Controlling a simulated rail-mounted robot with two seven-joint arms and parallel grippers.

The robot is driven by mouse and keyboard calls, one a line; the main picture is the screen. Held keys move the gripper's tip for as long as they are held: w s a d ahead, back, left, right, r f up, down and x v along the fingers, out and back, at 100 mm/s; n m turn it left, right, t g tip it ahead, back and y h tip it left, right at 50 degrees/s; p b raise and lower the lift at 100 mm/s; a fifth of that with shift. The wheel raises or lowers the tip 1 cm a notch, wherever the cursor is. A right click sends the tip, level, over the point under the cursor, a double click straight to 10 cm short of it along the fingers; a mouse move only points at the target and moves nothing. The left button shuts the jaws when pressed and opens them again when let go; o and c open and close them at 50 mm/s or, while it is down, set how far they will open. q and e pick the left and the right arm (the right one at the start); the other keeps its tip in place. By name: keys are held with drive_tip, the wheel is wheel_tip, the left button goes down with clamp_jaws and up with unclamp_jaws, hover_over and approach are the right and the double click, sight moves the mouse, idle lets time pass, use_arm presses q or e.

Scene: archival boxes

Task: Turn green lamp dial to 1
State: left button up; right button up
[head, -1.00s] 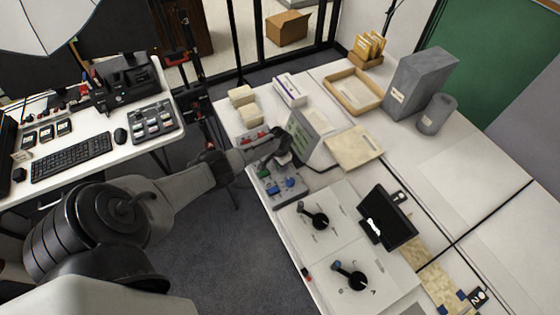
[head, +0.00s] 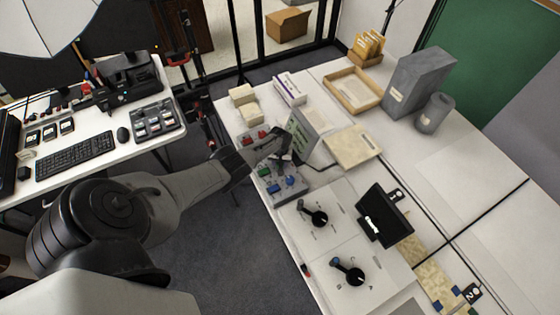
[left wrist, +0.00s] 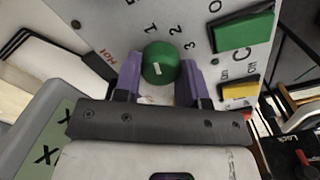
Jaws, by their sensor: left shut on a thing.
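The green dial (left wrist: 160,62) is in the left wrist view, on a pale panel (left wrist: 110,20) marked 1, 2 and 3 near it, with HOT in red to the left. A small white mark shows on the dial's face. My left gripper (left wrist: 160,75) has its purple fingers on both sides of the dial, shut on it. In the head view my left gripper (head: 278,152) reaches down over the grey control box (head: 290,197); the dial cannot be made out there. My right gripper is not in view.
A green rocker (left wrist: 244,30) and a yellow switch (left wrist: 240,90) sit right of the dial. Two panels with black knobs (head: 319,218) and a dark monitor (head: 384,214) lie nearer.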

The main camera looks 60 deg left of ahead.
use_arm(q)
drive_tip(key=shift+n, duration=0.4)
idle(0.3)
drive_tip(key=o, duration=0.9)
